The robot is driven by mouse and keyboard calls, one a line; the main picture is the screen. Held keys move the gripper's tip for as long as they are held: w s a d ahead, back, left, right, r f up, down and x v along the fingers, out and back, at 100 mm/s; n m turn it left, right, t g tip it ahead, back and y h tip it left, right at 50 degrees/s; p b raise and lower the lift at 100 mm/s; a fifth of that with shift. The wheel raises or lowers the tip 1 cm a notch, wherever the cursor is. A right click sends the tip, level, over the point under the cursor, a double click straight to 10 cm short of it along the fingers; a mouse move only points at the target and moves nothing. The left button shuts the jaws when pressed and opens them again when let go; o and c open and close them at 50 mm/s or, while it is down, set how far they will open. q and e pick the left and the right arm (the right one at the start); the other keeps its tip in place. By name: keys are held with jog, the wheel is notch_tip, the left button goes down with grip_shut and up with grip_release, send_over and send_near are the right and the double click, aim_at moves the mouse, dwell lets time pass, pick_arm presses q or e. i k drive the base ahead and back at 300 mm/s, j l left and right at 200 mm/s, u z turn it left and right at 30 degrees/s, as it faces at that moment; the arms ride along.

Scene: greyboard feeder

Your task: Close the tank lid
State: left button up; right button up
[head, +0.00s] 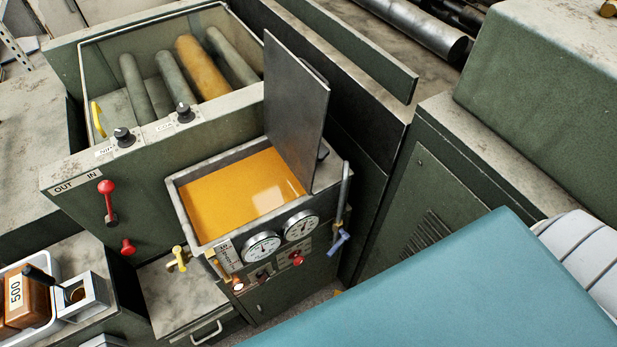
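The tank (174,193) is an open rectangular metal box filled with orange-yellow liquid (235,195). Its lid (294,112), a dark grey flat plate, stands raised, nearly upright, at the right side of the tank opening. The lid's lower edge is by the tank's right rim. Neither of my grippers shows in the head view. Nothing is seen touching the lid.
Two round gauges (262,247) and a blue-handled valve (338,242) are on the tank's front. A red lever (107,197) is on the left panel. A bin with rollers (196,65) is behind. A large teal surface (450,290) fills the lower right.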

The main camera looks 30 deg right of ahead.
aim_at(296, 95)
jog(key=z, duration=0.85)
jog(key=k+j+z, duration=0.2)
jog(key=z, duration=0.2)
jog(key=k+j+z, duration=0.2)
jog(key=z, duration=0.2)
jog(key=k+j+z, duration=0.15)
jog(key=z, duration=0.3)
jog(key=k, duration=0.2)
